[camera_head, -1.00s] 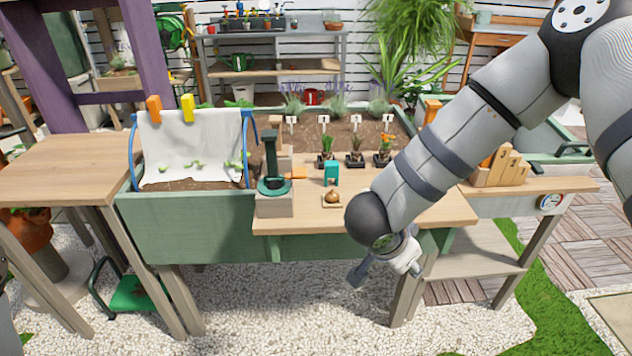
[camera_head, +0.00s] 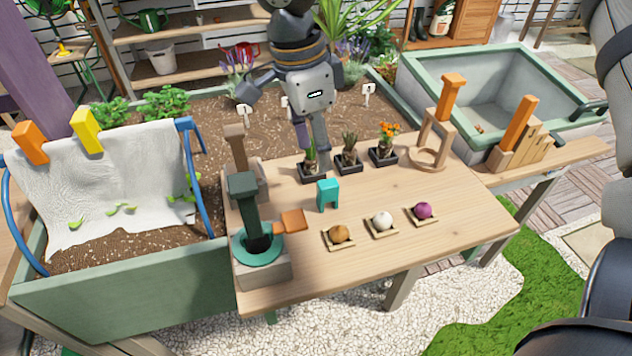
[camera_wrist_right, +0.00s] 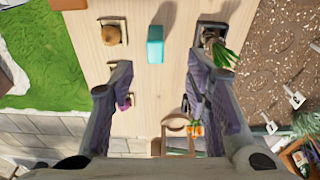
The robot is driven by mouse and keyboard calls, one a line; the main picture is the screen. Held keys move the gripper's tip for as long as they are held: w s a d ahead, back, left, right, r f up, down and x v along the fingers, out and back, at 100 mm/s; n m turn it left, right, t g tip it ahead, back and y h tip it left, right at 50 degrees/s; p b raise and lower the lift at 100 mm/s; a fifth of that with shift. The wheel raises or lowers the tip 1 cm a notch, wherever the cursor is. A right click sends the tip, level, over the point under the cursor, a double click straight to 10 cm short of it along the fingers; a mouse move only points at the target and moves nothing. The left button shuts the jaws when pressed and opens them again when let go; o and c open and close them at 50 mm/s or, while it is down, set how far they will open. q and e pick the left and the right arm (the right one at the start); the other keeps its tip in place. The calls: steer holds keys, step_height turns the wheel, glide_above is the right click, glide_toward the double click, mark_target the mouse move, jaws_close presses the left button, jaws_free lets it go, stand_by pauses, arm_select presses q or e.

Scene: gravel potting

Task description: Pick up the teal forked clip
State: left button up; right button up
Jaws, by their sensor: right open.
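The teal forked clip (camera_head: 328,194) stands on the wooden worktop, prongs down. It also shows in the right wrist view as a teal block (camera_wrist_right: 155,45). My right gripper (camera_head: 282,128) points down over the back of the worktop, apart from the clip. In the right wrist view the open, empty fingers (camera_wrist_right: 157,76) have the clip ahead, between their lines. The left gripper is not in view.
Bulbs in small trays, one brown (camera_head: 339,235), one white (camera_head: 382,222) and one purple (camera_head: 423,211), lie in front of the clip. Several small potted plants (camera_head: 348,158) stand behind it. A green post in a teal ring (camera_head: 258,250) is at left.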

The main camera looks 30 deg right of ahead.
mark_target(327, 182)
steer(key=f, duration=0.3)
steer(key=d+f, duration=0.1)
steer(key=f, duration=0.2)
steer(key=s+f, duration=0.1)
steer(key=f, duration=0.2)
steer(key=shift+s+d+f, duration=0.1)
steer(key=shift+d+f, duration=0.1)
steer(key=shift+d, duration=0.15)
steer(key=shift+r, duration=0.1)
jaws_close()
